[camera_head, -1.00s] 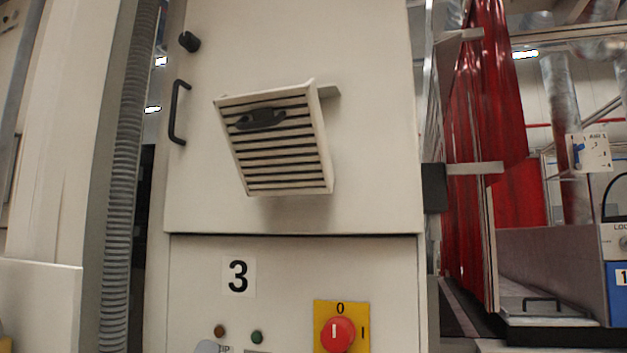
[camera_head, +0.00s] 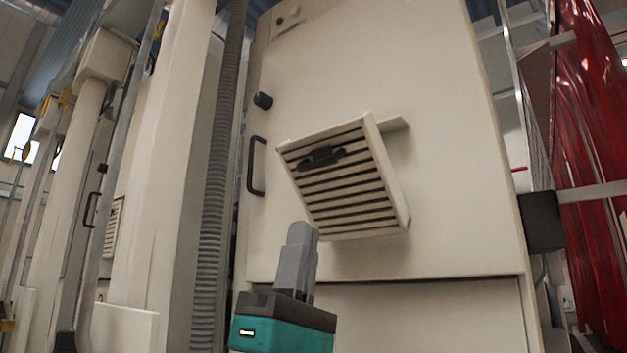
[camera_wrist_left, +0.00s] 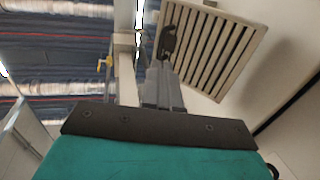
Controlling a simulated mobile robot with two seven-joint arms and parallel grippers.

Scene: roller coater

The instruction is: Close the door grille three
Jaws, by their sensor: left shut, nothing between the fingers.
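The door grille (camera_head: 342,180) is a beige slatted flap on the upper cabinet door. It is tilted outward from the door and has a dark handle (camera_head: 321,158) near its upper left. My left gripper (camera_head: 303,232) is in front of the cabinet, just below the grille's lower left corner in the picture. Its grey fingers are together and hold nothing. In the left wrist view the grille (camera_wrist_left: 209,45) is beyond the fingers (camera_wrist_left: 162,82), at upper right; I cannot tell whether they touch it. My right gripper is not in view.
The cabinet door (camera_head: 440,130) has a dark pull handle (camera_head: 256,166) and a black knob (camera_head: 263,101) left of the grille. A grey corrugated hose (camera_head: 213,200) runs along the cabinet's left side. Red curtains (camera_head: 592,150) hang at the right.

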